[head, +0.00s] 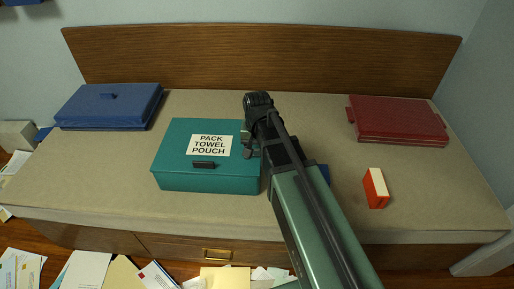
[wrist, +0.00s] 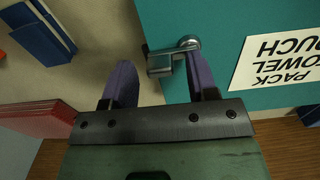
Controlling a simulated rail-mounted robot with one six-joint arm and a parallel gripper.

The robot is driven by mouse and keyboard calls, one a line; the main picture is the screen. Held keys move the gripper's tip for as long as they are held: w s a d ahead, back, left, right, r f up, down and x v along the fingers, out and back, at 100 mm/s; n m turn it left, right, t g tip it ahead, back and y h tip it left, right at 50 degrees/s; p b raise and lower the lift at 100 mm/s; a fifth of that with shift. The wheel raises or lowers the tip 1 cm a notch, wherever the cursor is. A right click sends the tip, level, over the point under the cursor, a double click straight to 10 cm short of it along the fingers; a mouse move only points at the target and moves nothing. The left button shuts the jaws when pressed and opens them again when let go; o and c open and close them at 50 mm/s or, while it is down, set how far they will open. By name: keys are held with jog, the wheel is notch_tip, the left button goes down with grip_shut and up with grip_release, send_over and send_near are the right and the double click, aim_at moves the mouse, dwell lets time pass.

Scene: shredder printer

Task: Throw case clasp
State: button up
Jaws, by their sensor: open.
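The teal case (head: 175,165) sits closed on the bench, with a white label reading PACK TOWEL POUCH and a dark front handle (head: 203,164). A grey metal clasp (head: 247,143) is at its right side, partly behind my arm. In the wrist view the clasp (wrist: 172,58) has a round pivot on the teal case (wrist: 225,80) and a lever reaching past its edge. My gripper (wrist: 159,62) is open, with its two purple fingers on either side of the lever's end. Whether a finger touches it I cannot tell. My fingers are hidden in the head view.
A blue case (head: 108,106) lies at the left and a red case (head: 398,120) at the right. An orange-and-white box (head: 376,188) and a blue object (wrist: 40,35) lie right of the teal case. Papers (head: 90,272) litter the floor. A wooden board (head: 260,55) backs the bench.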

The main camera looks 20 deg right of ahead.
aim_at(257, 150)
notch_tip(257, 150, up, 10)
jog(key=p, duration=0.9)
jog(key=shift+r+p, duration=0.25)
jog(key=shift+p, duration=0.1)
jog(key=s+a+n, duration=0.2)
jog(key=s+n, duration=0.1)
jog(key=s, duration=0.6)
notch_tip(257, 150, up, 14)
jog(key=s+n+p, duration=0.1)
jog(key=s+p, duration=0.1)
jog(key=p, duration=1.1)
jog(key=shift+p, duration=0.4)
jog(key=shift+f, duration=0.1)
